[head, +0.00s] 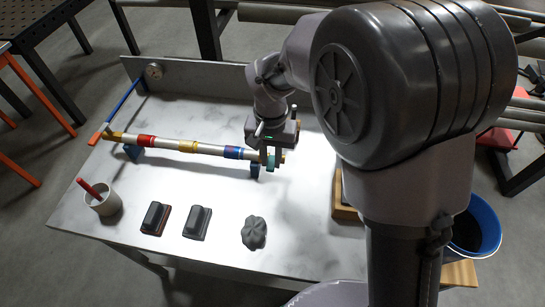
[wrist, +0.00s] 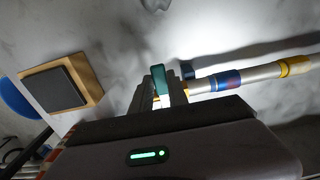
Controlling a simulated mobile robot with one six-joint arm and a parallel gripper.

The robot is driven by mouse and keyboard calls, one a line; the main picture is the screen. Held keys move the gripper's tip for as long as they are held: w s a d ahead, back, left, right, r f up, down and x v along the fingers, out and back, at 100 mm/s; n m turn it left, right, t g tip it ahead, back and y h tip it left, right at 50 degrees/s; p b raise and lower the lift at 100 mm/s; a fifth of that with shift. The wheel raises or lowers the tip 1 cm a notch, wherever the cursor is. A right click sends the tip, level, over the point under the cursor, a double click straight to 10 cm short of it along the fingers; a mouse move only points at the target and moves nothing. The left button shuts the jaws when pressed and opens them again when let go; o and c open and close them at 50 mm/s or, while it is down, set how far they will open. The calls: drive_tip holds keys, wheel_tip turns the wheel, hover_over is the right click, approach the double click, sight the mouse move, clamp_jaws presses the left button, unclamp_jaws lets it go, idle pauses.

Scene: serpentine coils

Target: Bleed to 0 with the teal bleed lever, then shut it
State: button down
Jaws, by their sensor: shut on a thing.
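The teal bleed lever (head: 271,160) is at the right end of a horizontal pipe (head: 210,149) on the white table. My gripper (head: 268,148) is at that end of the pipe, with its fingers around the lever. In the wrist view the teal lever (wrist: 160,82) stands up between my fingers (wrist: 155,98), which are shut on it. The pipe carries red, yellow and blue bands. A small round gauge (head: 154,70) is on the grey back panel at the left; its reading is too small to tell.
An orange-ended lever (head: 98,134) is at the pipe's left end. A cup with a red tool (head: 103,200), two dark blocks (head: 197,222) and a grey lobed knob (head: 254,232) lie near the front. A wooden-based block (head: 344,205) is at the right, with a blue bucket (head: 486,215) beyond.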

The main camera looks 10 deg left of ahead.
sight(271, 163)
idle(0.3)
drive_tip(key=c, duration=1.3)
unclamp_jaws()
wheel_tip(271, 163, up, 18)
drive_tip(key=p, duration=0.5)
drive_tip(key=shift+f+p, duration=0.25)
drive_tip(key=shift+p, duration=0.15)
drive_tip(key=shift+f, duration=0.1)
